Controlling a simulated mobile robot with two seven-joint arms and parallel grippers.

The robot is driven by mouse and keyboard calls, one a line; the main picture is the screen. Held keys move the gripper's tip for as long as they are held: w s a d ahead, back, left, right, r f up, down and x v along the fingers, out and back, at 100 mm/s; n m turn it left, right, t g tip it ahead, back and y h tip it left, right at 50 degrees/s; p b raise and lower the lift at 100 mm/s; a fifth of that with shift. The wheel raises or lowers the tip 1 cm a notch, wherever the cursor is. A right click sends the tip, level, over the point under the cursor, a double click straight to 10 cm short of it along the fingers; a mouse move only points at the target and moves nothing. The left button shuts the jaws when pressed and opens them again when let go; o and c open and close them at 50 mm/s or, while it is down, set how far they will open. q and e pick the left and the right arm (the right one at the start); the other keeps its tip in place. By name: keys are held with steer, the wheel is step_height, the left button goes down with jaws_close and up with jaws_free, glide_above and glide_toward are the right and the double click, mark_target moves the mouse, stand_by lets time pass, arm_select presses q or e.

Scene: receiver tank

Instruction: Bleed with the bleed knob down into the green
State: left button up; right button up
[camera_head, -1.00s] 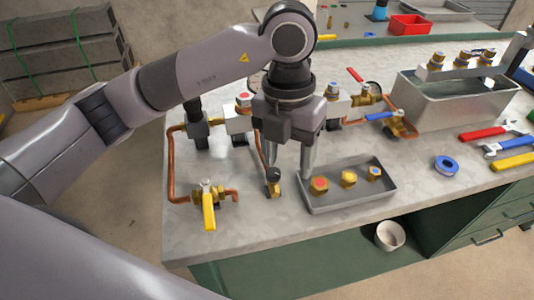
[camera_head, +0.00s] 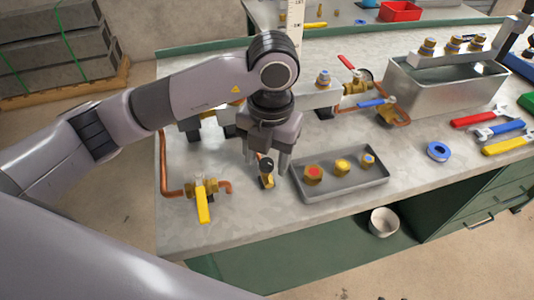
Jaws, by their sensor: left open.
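The bleed knob (camera_head: 265,164) appears to be the small black knob on a brass fitting, standing on the bench left of the grey tray. My left gripper (camera_head: 266,167) is open and points down, with one finger on either side of the knob in the picture. I cannot tell whether either finger touches it. My left arm and hand hide part of the pipework behind. My right gripper is not in view.
A grey tray (camera_head: 346,187) with several brass caps lies close right of the gripper. A yellow-handled valve (camera_head: 203,203) stands left of the knob. Behind are red- and blue-handled valves and a metal tank (camera_head: 448,98). The bench front between the yellow valve and tray is clear.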

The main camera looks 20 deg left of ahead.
arm_select(q)
jaws_close()
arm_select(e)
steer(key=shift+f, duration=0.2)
arm_select(q)
steer(key=m+b, duration=0.3)
steer(key=shift+f+b, duration=0.15)
steer(key=shift+b, duration=0.15)
steer(key=c, duration=1.1)
jaws_free()
steer(key=m+b, duration=0.3)
steer(key=shift+m, duration=0.3)
steer(key=shift+o, duration=0.2)
steer(key=shift+m+b, duration=0.6)
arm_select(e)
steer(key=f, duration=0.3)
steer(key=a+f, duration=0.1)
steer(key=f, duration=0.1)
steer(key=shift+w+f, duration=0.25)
arm_select(q)
steer(key=shift+r, duration=0.2)
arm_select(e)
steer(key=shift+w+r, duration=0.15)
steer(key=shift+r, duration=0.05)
